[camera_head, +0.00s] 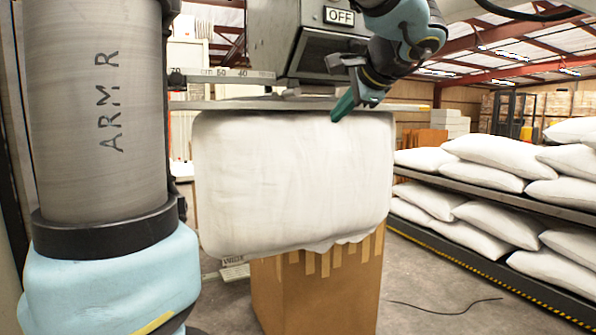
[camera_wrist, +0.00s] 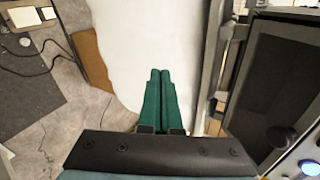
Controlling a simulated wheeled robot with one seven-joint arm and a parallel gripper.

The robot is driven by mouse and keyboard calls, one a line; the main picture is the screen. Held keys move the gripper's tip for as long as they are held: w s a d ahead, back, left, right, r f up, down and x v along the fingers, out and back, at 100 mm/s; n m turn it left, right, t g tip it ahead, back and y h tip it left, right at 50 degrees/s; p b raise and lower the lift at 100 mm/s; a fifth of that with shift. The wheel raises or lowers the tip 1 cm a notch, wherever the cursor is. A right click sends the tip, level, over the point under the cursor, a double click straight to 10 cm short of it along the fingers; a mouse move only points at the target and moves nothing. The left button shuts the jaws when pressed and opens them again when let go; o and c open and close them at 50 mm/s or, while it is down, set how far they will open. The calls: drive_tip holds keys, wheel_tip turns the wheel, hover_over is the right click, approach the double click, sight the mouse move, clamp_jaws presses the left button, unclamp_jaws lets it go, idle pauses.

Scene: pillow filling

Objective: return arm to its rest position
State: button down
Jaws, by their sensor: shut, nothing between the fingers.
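My gripper (camera_head: 345,103) shows at the upper middle of the head view, in front of the white pillow (camera_head: 290,180) and near its top right corner. In the wrist view the two green fingers of my gripper (camera_wrist: 160,72) lie side by side, closed with nothing between them. The white pillow surface (camera_wrist: 145,35) is beyond the fingertips there. I cannot tell whether the fingers touch it. My arm comes down from the top right of the head view.
The pillow hangs at a machine with an OFF sign (camera_head: 339,16) and a ruled bar (camera_head: 225,76). A cardboard box (camera_head: 318,290) stands below. Racks of white pillows (camera_head: 480,235) stand at right. A cable (camera_head: 440,308) lies on the floor.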

drive_tip(key=s+a+f+n+g+h, duration=0.1)
drive_tip(key=s+a+f+n+g, duration=0.2)
drive_tip(key=f, duration=0.8)
drive_tip(key=s+a+f+n+g+h, duration=0.2)
drive_tip(key=s+a+f+n, duration=0.3)
drive_tip(key=f, duration=0.7)
drive_tip(key=s+a+f+n+g+h, duration=0.1)
drive_tip(key=s+a+f+n+g, duration=0.3)
drive_tip(key=a+f, duration=0.3)
wheel_tip(320, 180, down, 4)
drive_tip(key=shift+a+f+n+h, duration=0.2)
drive_tip(key=shift+n+h, duration=0.2)
drive_tip(key=shift+n, duration=0.5)
drive_tip(key=c, duration=1.6)
unclamp_jaws()
drive_tip(key=shift+r, duration=0.1)
